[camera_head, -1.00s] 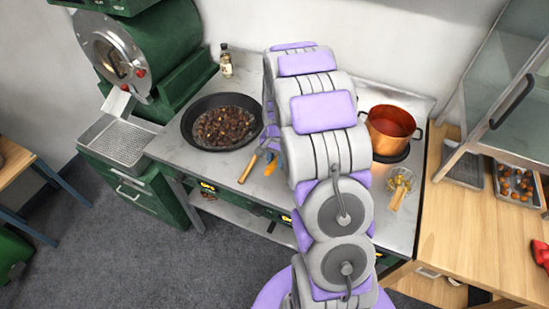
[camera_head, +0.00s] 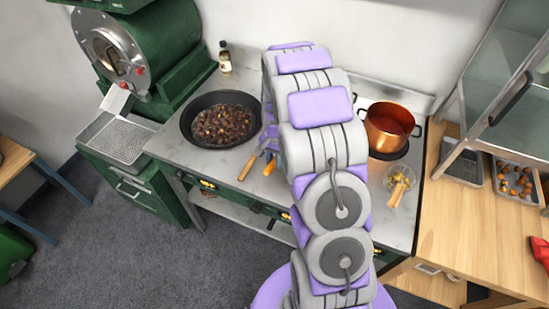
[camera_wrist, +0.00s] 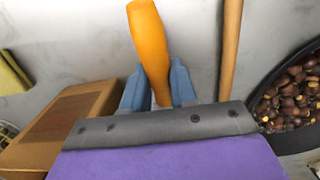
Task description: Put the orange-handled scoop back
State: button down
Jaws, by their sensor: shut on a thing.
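The orange-handled scoop shows its orange handle (camera_wrist: 150,45) between the two blue fingers of my gripper (camera_wrist: 160,76) in the wrist view. The gripper is shut on the handle. The scoop's bowl is hidden behind the wrist plate. In the head view the orange handle (camera_head: 270,167) shows beside my arm, over the front part of the metal counter (camera_head: 215,168). My arm hides most of the gripper there.
A wooden handle (camera_head: 247,167) lies just left of the scoop. A dark pan (camera_head: 187,133) of chestnuts is behind it. A brown box (camera_wrist: 62,125) shows in the wrist view.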

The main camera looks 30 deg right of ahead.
jog(key=c, duration=0.8)
grip_release()
jog(key=shift+a, duration=0.1)
notch_tip(320, 180, up, 16)
jog(key=d+p, duration=0.1)
jog(key=p, duration=0.2)
jog(key=s+a+r+n, duration=0.3)
jog(key=s+a+r, duration=0.25)
jog(key=s, duration=0.25)
jog(key=s+a+r+n, duration=0.2)
jog(key=s+a+r, duration=0.2)
jog(key=s+a, duration=0.3)
jog(key=s+a+n, duration=0.1)
jog(key=s+n, duration=0.1)
jog(key=s, duration=0.6)
jog(key=s+a+n+g, duration=0.1)
jog(key=s+a+n, duration=0.1)
jog(key=s, duration=0.7)
jog(key=shift+s+n+h, duration=0.25)
jog(key=shift+n+h, duration=0.15)
jog(key=shift+n, duration=0.3)
